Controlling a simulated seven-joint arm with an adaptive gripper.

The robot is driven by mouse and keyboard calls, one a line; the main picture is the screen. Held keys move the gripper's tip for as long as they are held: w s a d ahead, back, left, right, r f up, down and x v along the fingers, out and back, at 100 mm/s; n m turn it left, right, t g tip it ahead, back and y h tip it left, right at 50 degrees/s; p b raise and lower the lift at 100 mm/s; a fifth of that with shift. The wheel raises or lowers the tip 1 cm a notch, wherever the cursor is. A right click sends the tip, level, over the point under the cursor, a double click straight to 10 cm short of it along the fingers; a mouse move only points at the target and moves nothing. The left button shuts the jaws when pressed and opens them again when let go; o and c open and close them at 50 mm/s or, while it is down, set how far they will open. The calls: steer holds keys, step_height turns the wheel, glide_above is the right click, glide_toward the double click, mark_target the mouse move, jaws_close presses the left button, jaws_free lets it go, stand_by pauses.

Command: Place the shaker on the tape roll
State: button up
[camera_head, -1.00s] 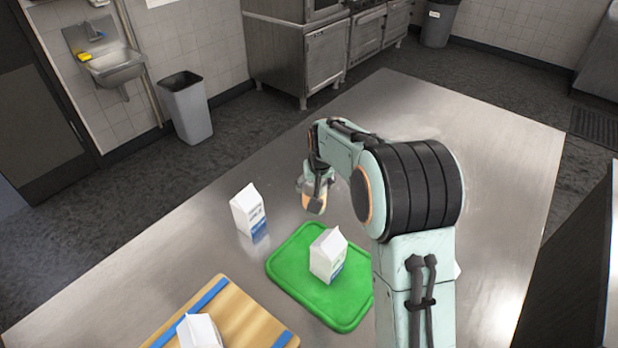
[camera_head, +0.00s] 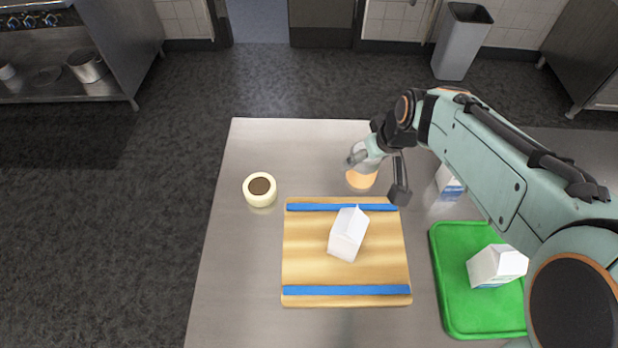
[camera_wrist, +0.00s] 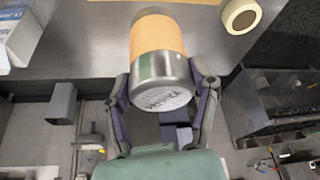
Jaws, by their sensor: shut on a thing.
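The shaker (camera_head: 361,179) has an orange body and a metal cap. My gripper (camera_head: 379,170) is shut on it and holds it beyond the far edge of the wooden board. In the wrist view the shaker (camera_wrist: 158,40) sits between the two fingers of my gripper (camera_wrist: 163,90), its metal cap towards the camera. The tape roll (camera_head: 249,191), a cream ring with a brown centre, lies flat on the table to the left of the shaker, apart from it. It also shows at the top right of the wrist view (camera_wrist: 230,17). Nothing rests on it.
A wooden board (camera_head: 300,250) with blue strips bears a white carton (camera_head: 348,234). A green board (camera_head: 455,310) bears another carton (camera_head: 495,266). A third carton (camera_head: 449,183) stands partly behind my arm. The metal table (camera_head: 235,260) is clear around the tape roll.

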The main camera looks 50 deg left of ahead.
steer(key=s+a+r+n+g, duration=0.1)
steer(key=s+a+n, duration=0.3)
steer(key=s, duration=0.4)
steer(key=s+a+n+g, duration=0.1)
steer(key=s+a+n, duration=0.2)
steer(key=s, duration=0.5)
steer(key=shift+y, duration=0.3)
steer(key=shift+w+a+f, duration=0.8)
steer(key=shift+a+f, duration=1.3)
steer(key=shift+w+a+f, duration=0.85)
steer(key=shift+a+f, duration=1.25)
steer(key=shift+f, duration=0.05)
steer(key=shift+w+a+f, duration=0.8)
steer(key=shift+a+f, duration=1.3)
steer(key=shift+f, duration=0.1)
steer(key=o, duration=1.2)
